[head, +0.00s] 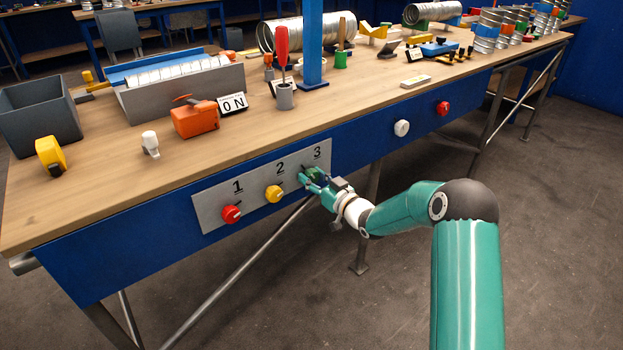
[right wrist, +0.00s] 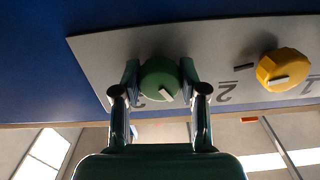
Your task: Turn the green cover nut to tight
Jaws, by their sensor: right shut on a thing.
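The green cover nut (right wrist: 160,80) sits on the grey panel (head: 210,212) under the number 3. My right gripper (right wrist: 160,84) is shut on the nut, one finger on each side. In the head view the nut is mostly hidden behind my right gripper (head: 310,176). A pale mark on the nut's face points slantwise in the right wrist view. The yellow nut (head: 273,194) is at number 2 and the red nut (head: 231,214) is at number 1. My left gripper is not in view.
The panel is on the blue front of the workbench (head: 120,255). A white knob (head: 401,128) and a red knob (head: 443,108) are farther right. An orange device (head: 195,118) with an "ON" sign stands on the bench top. The floor in front is clear.

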